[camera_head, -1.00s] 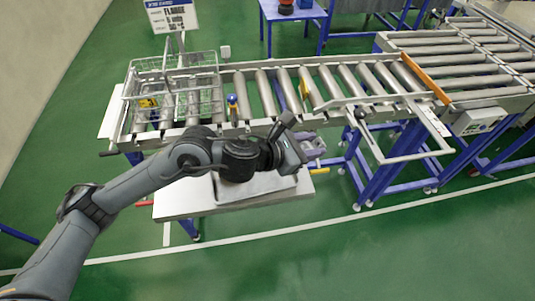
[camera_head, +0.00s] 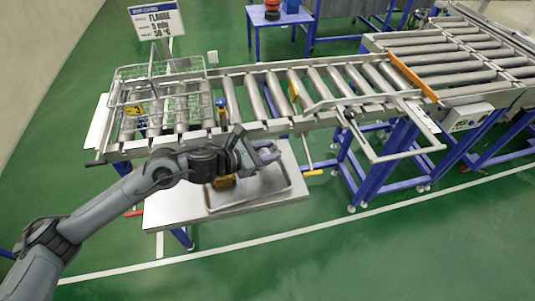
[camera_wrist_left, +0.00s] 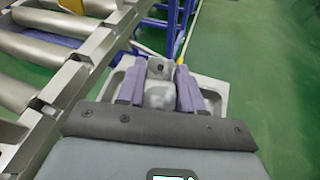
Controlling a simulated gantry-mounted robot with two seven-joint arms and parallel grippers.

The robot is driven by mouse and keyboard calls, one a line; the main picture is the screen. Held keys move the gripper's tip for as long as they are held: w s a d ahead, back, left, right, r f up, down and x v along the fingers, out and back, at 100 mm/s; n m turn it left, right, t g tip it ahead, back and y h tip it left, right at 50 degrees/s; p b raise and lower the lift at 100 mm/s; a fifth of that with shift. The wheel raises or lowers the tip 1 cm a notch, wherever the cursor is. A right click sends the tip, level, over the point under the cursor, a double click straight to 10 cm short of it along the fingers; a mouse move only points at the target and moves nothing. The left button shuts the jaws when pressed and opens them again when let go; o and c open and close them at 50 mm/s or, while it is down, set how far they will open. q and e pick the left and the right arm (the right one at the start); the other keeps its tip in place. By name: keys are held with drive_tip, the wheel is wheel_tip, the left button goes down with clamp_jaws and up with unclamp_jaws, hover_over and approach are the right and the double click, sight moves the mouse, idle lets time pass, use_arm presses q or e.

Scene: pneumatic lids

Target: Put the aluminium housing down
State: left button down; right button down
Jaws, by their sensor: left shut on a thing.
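My left gripper (camera_head: 268,154) is over the back right part of a shallow metal tray (camera_head: 280,193), which lies on a steel side table. In the left wrist view its two purple fingers (camera_wrist_left: 160,92) are shut on the grey aluminium housing (camera_wrist_left: 159,97), with a rounded knob-like part at its far end. The tray rim (camera_wrist_left: 214,88) shows around and below it there. Whether the housing touches the tray is unclear. In the head view the gripper mostly hides the housing. My right gripper is not in view.
A blue-and-yellow item (camera_head: 221,110) stands on the conveyor.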

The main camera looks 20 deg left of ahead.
use_arm(q)
drive_tip(key=shift+f, duration=0.5)
drive_tip(key=shift+f+b, duration=0.2)
drive_tip(key=shift+b, duration=0.1)
drive_tip(key=c, duration=0.7)
unclamp_jaws()
drive_tip(key=shift+c, duration=0.2)
drive_tip(key=shift+r, duration=0.1)
